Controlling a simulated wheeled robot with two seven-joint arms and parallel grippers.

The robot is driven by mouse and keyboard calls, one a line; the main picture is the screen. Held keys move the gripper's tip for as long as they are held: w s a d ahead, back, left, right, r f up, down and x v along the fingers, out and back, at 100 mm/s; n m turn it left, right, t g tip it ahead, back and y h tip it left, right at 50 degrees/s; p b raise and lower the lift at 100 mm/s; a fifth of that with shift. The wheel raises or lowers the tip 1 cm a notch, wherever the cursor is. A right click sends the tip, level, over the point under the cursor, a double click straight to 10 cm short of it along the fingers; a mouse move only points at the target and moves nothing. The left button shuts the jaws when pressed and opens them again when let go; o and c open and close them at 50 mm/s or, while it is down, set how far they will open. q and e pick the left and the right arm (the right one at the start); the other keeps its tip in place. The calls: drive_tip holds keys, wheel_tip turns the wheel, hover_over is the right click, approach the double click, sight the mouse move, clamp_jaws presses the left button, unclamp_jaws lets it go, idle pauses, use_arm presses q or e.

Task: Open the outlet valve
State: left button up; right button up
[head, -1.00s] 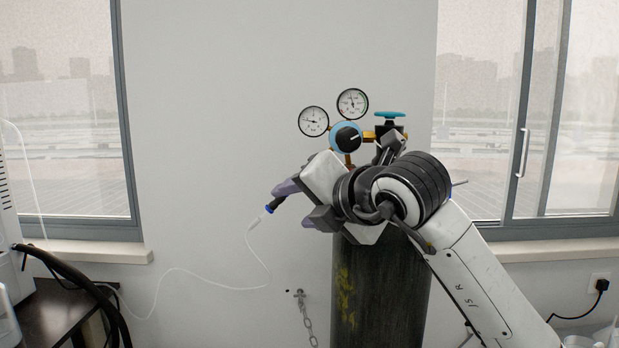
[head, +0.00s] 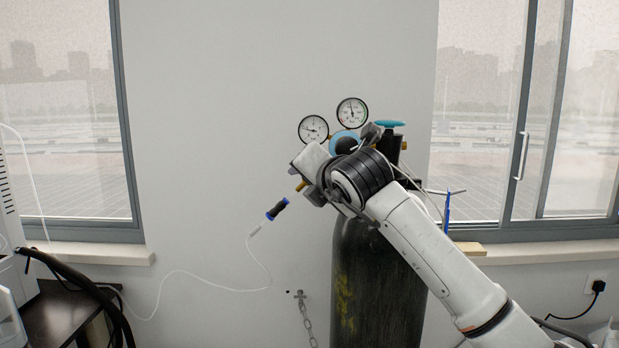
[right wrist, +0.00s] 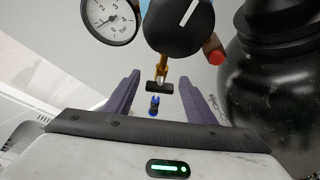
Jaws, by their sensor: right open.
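The regulator with a blue-rimmed black knob (head: 347,145) sits on a dark gas cylinder (head: 375,275); the arm partly covers it. In the right wrist view the knob (right wrist: 180,22) is large at the top. Below it a brass outlet (right wrist: 162,66) carries a small black bar-shaped handle (right wrist: 159,87), apparently the outlet valve. In the head view only a brass piece (head: 301,185) shows beside my gripper. My right gripper (right wrist: 158,95) is open, and the handle appears between its purple fingers; its depth relative to the tips is unclear. My left gripper is out of view.
Two round gauges (head: 313,129) (head: 352,111) and a teal handwheel (head: 389,124) are close to my right arm. A black-and-blue hose connector (head: 277,209) with a white tube is lower left. A chain (head: 306,318) hangs on the wall. The wall at left is clear.

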drive_tip(key=shift+w, duration=0.1)
drive_tip(key=c, duration=1)
drive_tip(key=shift+n+b, duration=0.5)
drive_tip(key=shift+b, duration=0.1)
drive_tip(key=shift+c, duration=0.2)
drive_tip(key=shift+h, duration=0.3)
drive_tip(key=o, duration=1)
drive_tip(key=shift+o, duration=0.2)
